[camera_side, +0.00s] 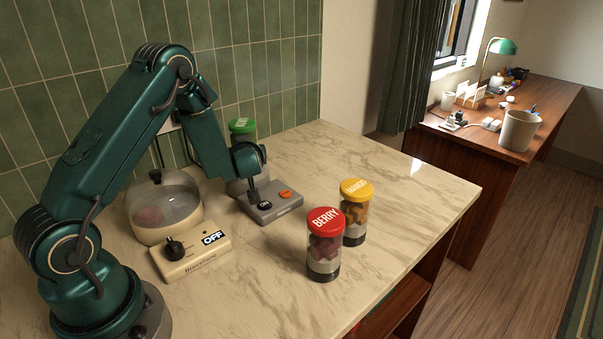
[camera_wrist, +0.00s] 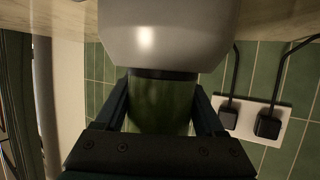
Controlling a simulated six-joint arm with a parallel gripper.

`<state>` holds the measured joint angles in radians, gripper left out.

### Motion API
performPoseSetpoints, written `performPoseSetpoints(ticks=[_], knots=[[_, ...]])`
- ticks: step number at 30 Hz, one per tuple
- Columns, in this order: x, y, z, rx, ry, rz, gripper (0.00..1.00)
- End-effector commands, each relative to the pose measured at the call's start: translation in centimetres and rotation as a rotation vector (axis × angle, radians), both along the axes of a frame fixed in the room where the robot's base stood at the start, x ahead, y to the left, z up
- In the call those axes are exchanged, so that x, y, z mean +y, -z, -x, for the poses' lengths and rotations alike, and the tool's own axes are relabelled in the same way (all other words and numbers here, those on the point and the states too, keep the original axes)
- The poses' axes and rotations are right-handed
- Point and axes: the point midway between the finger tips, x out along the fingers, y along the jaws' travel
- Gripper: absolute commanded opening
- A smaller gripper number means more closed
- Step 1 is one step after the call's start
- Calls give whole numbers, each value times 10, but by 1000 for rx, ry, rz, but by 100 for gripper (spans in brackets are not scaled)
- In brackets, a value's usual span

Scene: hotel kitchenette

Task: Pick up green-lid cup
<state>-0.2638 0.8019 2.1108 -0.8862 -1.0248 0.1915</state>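The green-lid cup (camera_side: 242,127) stands upright on the grey blender base (camera_side: 272,208) near the tiled wall; my arm hides much of its body. My gripper (camera_side: 250,175) is at the cup, in front of it in the side view. In the wrist view, which looks upside down, the cup's green body (camera_wrist: 160,105) lies between my two fingers (camera_wrist: 162,100), with a dark collar and the rounded grey base above it. The fingers are close along both sides of the cup; whether they press on it I cannot tell.
A red-lid BERRY cup (camera_side: 324,245) and a yellow-lid MANGO cup (camera_side: 355,212) stand to the right on the marble counter (camera_side: 420,200). A cream cooker (camera_side: 192,252) with a clear dome marked OFF is at left. Wall sockets with plugs (camera_wrist: 255,118) are beside the gripper.

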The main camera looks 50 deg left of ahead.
Motion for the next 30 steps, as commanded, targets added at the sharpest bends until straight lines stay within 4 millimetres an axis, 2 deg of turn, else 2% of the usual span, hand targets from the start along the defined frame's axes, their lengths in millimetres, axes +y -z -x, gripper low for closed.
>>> performPoseSetpoints(ticks=[1,3,4,17,20,25,30], knots=[[0,0,0,0,0,0,31],[0,0,0,0,0,0,4],[0,0,0,0,0,0,0],[0,-9,-1,-5,0,-3,0],[0,-18,-1,-6,-1,-2,0],[0,-47,-1,-11,0,-3,0],[22,-67,37,-8,-10,-4,0]])
